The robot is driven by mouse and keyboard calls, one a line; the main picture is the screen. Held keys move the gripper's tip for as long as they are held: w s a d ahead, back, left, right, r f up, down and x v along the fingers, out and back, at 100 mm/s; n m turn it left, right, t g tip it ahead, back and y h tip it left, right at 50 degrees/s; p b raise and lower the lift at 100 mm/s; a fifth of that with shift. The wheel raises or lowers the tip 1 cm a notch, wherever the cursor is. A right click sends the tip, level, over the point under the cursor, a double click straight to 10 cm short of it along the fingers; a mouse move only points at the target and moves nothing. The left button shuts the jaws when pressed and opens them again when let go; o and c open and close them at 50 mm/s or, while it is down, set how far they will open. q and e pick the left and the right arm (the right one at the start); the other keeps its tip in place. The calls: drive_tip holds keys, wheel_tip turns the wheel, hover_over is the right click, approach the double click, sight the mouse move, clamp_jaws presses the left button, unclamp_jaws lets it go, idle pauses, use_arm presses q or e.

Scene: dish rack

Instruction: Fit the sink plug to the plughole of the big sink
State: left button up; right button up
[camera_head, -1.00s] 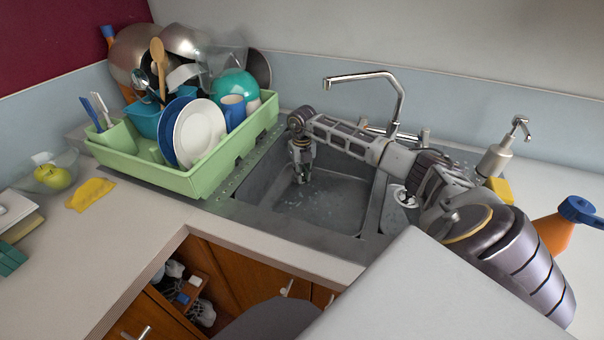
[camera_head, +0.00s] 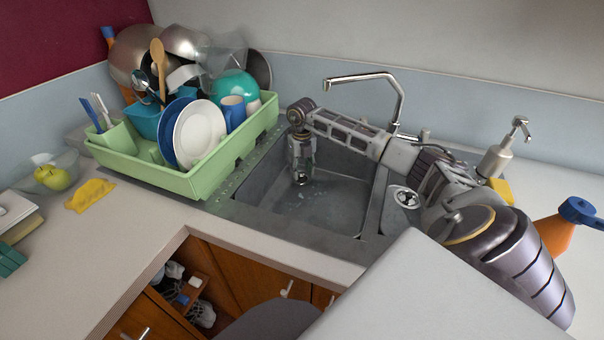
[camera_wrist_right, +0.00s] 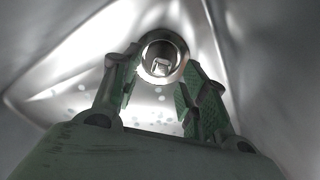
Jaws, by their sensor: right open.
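My right gripper (camera_head: 301,178) reaches down into the big sink (camera_head: 335,205), near its left wall. In the wrist view its two green-padded fingers (camera_wrist_right: 165,85) are apart, with nothing visibly pinched between them. Beyond the fingertips is a round metal fitting (camera_wrist_right: 163,58) with a bright ring, a dark inside and a small pale piece at its centre. It sits at the plughole of the big sink; I cannot tell whether the centre piece is the plug or part of the plughole. The gripper hides this spot in the head view. My left gripper is not in view.
A green dish rack (camera_head: 215,170) full of dishes stands left of the sink. A tap (camera_head: 395,90) arches behind it. The small sink's drain (camera_head: 405,197) lies to the right. A soap dispenser (camera_head: 497,158) and an orange bottle (camera_head: 556,232) stand farther right.

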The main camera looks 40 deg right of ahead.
drive_tip(key=shift+r, duration=2.35)
drive_tip(key=shift+a+f, duration=0.1)
